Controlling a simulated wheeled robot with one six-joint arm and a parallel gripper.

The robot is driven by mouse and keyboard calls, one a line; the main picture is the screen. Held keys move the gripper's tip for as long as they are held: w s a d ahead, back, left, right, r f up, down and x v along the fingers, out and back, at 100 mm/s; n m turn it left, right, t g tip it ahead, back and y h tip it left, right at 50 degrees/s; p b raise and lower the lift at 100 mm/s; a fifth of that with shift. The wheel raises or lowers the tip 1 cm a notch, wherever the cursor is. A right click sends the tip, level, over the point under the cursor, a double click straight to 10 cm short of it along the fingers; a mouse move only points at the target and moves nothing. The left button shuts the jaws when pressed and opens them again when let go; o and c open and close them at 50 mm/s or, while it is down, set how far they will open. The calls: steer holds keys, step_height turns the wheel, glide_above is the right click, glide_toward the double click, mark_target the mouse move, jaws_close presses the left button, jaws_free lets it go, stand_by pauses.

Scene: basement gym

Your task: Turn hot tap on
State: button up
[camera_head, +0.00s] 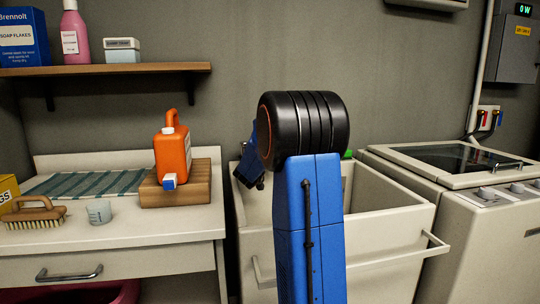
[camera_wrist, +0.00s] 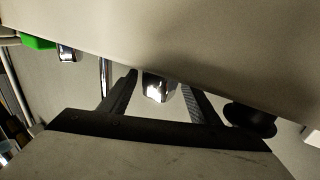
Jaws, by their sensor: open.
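In the wrist view my gripper (camera_wrist: 156,79) is open, with its two dark fingers spread. A short chrome fitting (camera_wrist: 158,88) shows between the fingers; I cannot tell whether they touch it or whether it is the hot tap. A second chrome piece (camera_wrist: 66,54) and a thin chrome pipe (camera_wrist: 105,75) are to its left. No hot or cold mark is readable. In the head view my blue arm and black joint hide the taps above the pale laundry sink (camera_head: 395,218). Part of my wrist shows left of the joint, but the fingertips are not clear there.
A green object (camera_wrist: 38,41) is at the wrist view's upper left and a black round part (camera_wrist: 250,117) at right. The washing machine (camera_head: 480,205) stands right of the sink. A counter with an orange jug (camera_head: 172,153) on a wooden block (camera_head: 190,191) stands left.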

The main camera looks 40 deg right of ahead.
steer(key=v, duration=1.2)
steer(key=w+r+n+t+y, duration=0.4)
steer(key=w+r+n+y, duration=0.15)
steer(key=r+y, duration=0.2)
steer(key=s+d+r+g+y, duration=0.4)
steer(key=s+d+r+g, duration=0.1)
steer(key=s, duration=0.5)
steer(key=shift+n, duration=0.25)
steer(key=x, duration=1.6)
steer(key=shift+w+d+f, duration=0.1)
steer(key=shift+w+d, duration=0.05)
steer(key=shift+w, duration=0.05)
